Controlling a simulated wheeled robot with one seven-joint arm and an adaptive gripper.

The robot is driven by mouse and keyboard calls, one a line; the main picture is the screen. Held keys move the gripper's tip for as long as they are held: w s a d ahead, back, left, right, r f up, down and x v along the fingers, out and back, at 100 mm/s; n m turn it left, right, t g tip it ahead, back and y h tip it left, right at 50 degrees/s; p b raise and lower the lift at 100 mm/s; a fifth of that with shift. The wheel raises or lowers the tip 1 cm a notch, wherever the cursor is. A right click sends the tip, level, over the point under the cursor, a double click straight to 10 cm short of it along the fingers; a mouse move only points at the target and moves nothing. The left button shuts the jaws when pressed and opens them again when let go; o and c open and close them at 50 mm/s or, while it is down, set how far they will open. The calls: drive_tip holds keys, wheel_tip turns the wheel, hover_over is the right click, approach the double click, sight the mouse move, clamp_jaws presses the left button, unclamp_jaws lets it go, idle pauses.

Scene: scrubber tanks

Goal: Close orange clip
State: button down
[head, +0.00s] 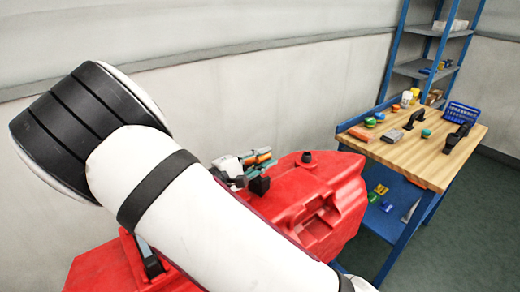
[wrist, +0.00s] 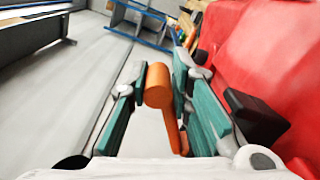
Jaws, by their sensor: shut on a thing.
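The orange clip (wrist: 158,90) is between the two teal-padded fingers of my gripper (wrist: 160,105) in the wrist view. It has a rounded head and a narrower stem running down to the right. My gripper is shut on it. In the head view the orange clip (head: 264,158) shows small beside my gripper (head: 245,170), above the red tank (head: 320,205). My white arm hides much of the tank. I cannot tell how the clip's lower end meets the tank.
A black block (wrist: 255,118) sticks out of the red tank, right of my gripper. A wooden-topped workbench (head: 435,160) with tools stands at right, with a blue shelf rack (head: 397,55) behind it. A pale wall runs behind the tank.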

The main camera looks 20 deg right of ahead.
drive_tip(key=shift+s+d+f+m+p, duration=0.25)
drive_tip(key=shift+s+f+m, duration=0.25)
drive_tip(key=shift+f+m, duration=0.3)
drive_tip(key=shift+s+d+f+m+p, duration=0.1)
drive_tip(key=shift+s+f+m+p, duration=0.35)
drive_tip(key=shift+m, duration=0.55)
drive_tip(key=shift+f, duration=0.2)
drive_tip(key=c, duration=1.5)
unclamp_jaws()
drive_tip(key=shift+s, duration=0.1)
drive_tip(key=shift+f, duration=0.1)
